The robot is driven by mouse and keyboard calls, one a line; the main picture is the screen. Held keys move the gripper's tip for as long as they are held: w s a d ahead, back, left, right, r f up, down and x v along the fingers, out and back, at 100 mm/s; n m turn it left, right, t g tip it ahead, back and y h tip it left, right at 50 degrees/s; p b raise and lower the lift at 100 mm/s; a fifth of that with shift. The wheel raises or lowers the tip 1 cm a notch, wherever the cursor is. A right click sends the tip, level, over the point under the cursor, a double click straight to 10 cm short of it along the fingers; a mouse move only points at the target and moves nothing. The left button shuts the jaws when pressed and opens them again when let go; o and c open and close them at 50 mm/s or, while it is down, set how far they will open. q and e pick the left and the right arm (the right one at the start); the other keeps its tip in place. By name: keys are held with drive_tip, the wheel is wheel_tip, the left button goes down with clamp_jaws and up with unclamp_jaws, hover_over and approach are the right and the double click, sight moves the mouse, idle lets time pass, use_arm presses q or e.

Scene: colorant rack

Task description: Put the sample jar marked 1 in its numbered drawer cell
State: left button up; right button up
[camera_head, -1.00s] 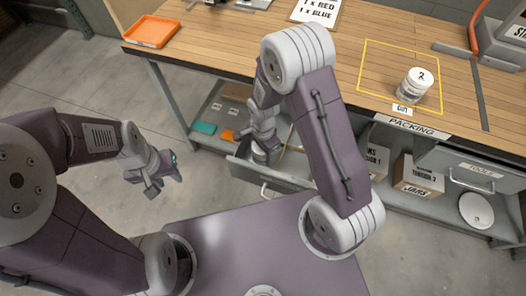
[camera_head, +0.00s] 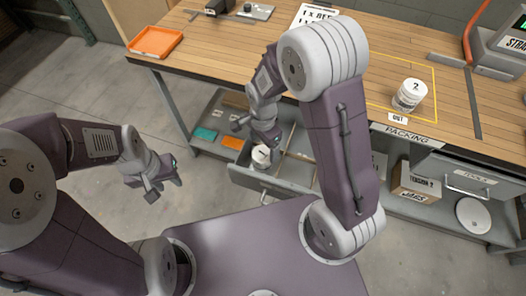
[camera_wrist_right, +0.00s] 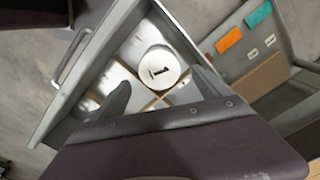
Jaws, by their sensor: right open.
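The sample jar marked 1 (camera_wrist_right: 158,67) stands upright in a cell of the open drawer (camera_head: 281,187), its white lid facing up. In the head view the jar (camera_head: 261,157) is near the drawer's left end. My right gripper (camera_head: 258,137) is open just above it. In the right wrist view its two fingers (camera_wrist_right: 162,92) are spread, with the lid seen between and beyond them. The cell's own number is not readable. My left gripper (camera_head: 160,188) hangs empty over the floor at the left; its jaw gap is unclear.
A jar marked 2 (camera_head: 410,94) stands on the bench inside a yellow outline. An orange tray (camera_head: 156,41) is at the bench's left corner. The lower shelf holds teal (camera_head: 205,134) and orange pieces (camera_head: 232,142) and a box (camera_head: 415,181). Wooden dividers split the drawer.

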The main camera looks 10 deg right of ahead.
wheel_tip(320, 180, up, 2)
drive_tip(key=shift+r, duration=0.2)
drive_tip(key=s+d+r+n+t, duration=0.1)
drive_tip(key=s+d+r+n, duration=0.3)
drive_tip(key=n, duration=0.9)
drive_tip(key=shift+s+d, duration=1.45)
drive_tip(key=shift+s, duration=0.75)
